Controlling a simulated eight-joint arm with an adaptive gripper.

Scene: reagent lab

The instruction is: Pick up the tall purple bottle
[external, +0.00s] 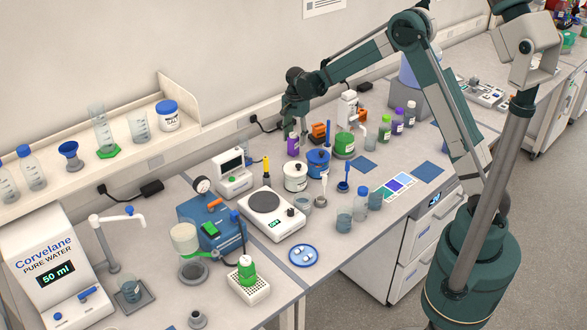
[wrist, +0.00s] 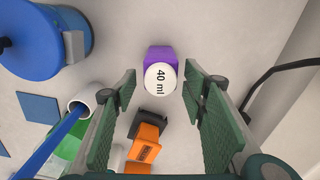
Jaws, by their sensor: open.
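The tall purple bottle (external: 293,145) stands upright on the bench against the back, in the external view. In the wrist view the purple bottle (wrist: 160,53) is seen from above, with a round white top marked "40 ml". My gripper (external: 294,121) points down just above the bottle. In the wrist view my open gripper (wrist: 159,84) has one finger to each side of the white top, with gaps on both sides. Nothing is held. The lower part of the bottle is hidden in the wrist view.
An orange and black item (wrist: 147,138) lies close to the bottle. A blue-lidded pot (external: 318,161) and a white pot (external: 295,177) stand in front. A green container (external: 344,144) is to the right. A black cable (wrist: 270,80) runs along the wall side.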

